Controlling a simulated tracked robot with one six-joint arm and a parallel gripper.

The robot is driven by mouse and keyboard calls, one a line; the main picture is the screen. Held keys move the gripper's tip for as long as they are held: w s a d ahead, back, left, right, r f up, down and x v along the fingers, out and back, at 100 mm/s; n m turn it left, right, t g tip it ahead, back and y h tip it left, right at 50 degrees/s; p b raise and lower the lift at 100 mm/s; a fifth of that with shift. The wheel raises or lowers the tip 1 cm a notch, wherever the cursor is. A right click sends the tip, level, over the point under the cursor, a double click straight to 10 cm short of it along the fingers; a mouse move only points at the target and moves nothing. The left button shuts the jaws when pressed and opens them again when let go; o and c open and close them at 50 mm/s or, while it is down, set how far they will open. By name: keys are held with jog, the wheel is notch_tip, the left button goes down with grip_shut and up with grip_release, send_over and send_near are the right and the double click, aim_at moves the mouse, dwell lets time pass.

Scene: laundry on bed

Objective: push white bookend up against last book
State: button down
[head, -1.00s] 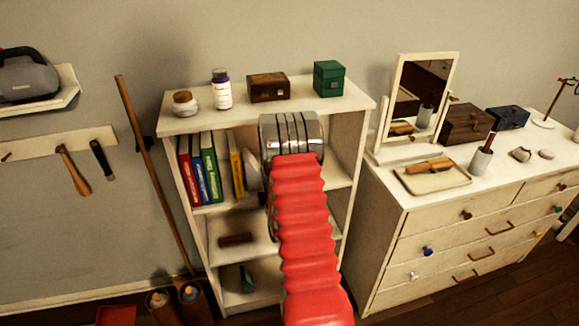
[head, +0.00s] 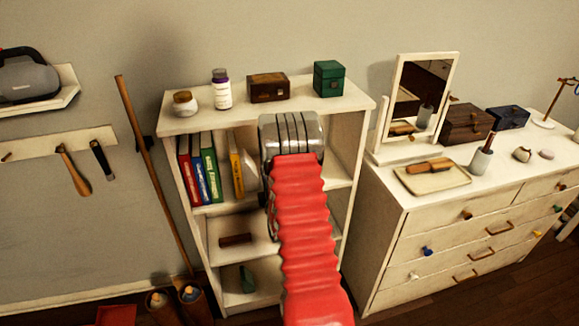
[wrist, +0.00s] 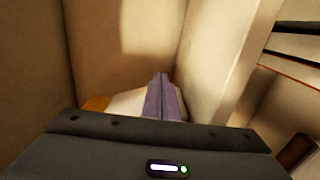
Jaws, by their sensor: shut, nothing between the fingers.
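The white bookend (head: 250,174) stands on the upper shelf just right of the yellow book, partly hidden by my arm in the head view. In the wrist view it seems to be the pale shape (wrist: 128,103) left of my fingers. The last book is yellow (head: 237,172) and leans slightly; an orange-yellow patch shows at the left of the wrist view (wrist: 95,103). My gripper (wrist: 161,80) is shut and empty, close to the right side of the bookend. Contact cannot be told. In the head view my arm hides the fingers.
Red (head: 185,170), blue (head: 198,168) and green (head: 211,168) books stand at the shelf's left, with a gap before the yellow one. The bookcase's side wall (head: 348,150) is to the right. A jar (head: 184,103), bottle (head: 221,92) and boxes (head: 268,87) stand on top.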

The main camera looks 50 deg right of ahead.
jog(key=shift+s+d, duration=0.45)
jog(key=shift+d, duration=0.4)
jog(key=v, duration=1.4)
dwell(0.9)
dwell(0.5)
